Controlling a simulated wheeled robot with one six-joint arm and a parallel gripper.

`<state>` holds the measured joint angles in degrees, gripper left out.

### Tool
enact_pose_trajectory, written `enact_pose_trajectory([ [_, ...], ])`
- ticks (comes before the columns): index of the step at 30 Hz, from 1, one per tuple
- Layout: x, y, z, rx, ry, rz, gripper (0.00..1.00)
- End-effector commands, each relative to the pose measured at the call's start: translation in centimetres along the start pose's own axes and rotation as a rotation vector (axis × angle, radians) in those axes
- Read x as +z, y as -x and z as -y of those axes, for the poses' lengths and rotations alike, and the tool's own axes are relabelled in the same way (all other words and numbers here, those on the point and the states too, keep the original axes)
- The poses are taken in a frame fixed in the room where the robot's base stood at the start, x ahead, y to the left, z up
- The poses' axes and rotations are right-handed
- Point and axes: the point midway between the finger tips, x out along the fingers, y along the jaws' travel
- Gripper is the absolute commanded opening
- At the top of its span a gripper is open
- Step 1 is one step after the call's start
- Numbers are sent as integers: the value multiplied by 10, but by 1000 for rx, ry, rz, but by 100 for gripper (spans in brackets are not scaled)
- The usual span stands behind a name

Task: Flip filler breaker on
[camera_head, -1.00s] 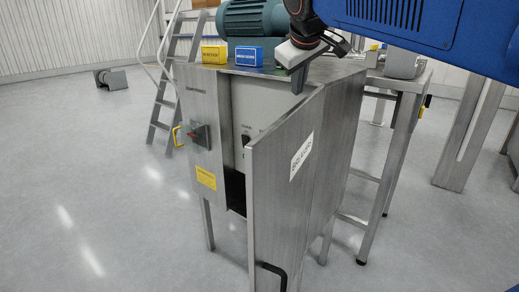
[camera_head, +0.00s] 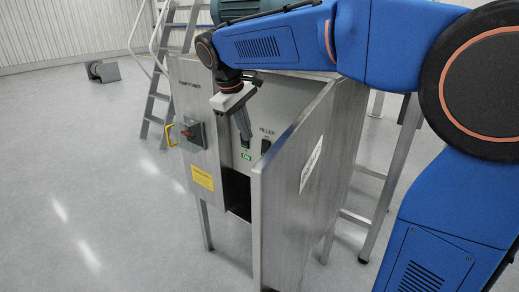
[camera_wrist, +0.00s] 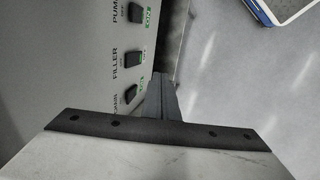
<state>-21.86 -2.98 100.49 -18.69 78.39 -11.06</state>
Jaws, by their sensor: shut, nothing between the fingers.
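The filler breaker (camera_head: 265,146) is a small black toggle under the word FILLER inside the open steel cabinet. My gripper (camera_head: 246,136) is shut and empty, pointing down in front of the panel, just left of the filler breaker. In the wrist view my fingertips (camera_wrist: 160,76) are to the right of the toggles; contact cannot be told. The filler toggle's position is too small to read.
A ladder (camera_head: 160,90) stands behind.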

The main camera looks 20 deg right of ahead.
Motion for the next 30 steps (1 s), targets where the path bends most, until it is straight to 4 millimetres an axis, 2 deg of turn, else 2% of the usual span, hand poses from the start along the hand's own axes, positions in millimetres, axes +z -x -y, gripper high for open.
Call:
enact_pose_trajectory([
  [7,0,-2,0,0,-1,0,0],
  [11,0,-12,-1,0,-2,0,0],
  [27,1,-103,0,0,-1,2,0],
  [30,0,-108,-15,0,-4,0,0],
])
